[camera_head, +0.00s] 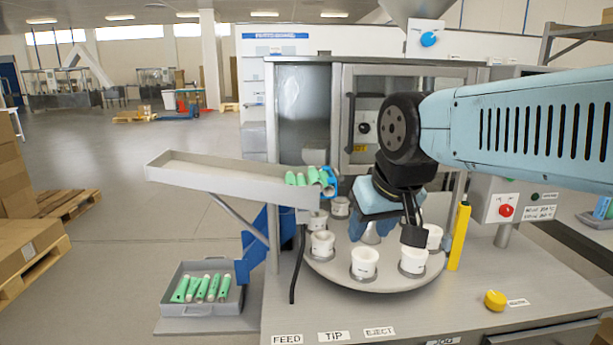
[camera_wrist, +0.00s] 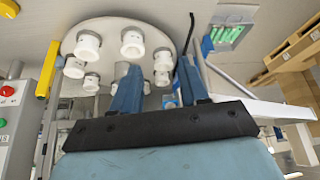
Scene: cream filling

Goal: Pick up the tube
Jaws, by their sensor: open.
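Several green tubes with pale ends (camera_head: 205,288) lie side by side in a grey bin (camera_head: 187,310) on the floor at lower left. More green tubes (camera_head: 308,178) lie at the lower right end of the sloping grey feed chute (camera_head: 205,172). The bin's tubes also show at the top right of the wrist view (camera_wrist: 226,35). My gripper (camera_head: 375,225) hangs over the round turntable, right of the chute tubes and apart from them. In the wrist view its two blue fingers (camera_wrist: 158,72) are apart, and I see no tube between them.
The grey turntable (camera_head: 375,284) carries several white cup holders (camera_head: 364,262) below my gripper. A yellow post (camera_head: 459,236) and a yellow knob (camera_head: 495,300) stand to the right. The machine frame is behind. Open floor lies left of the bin.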

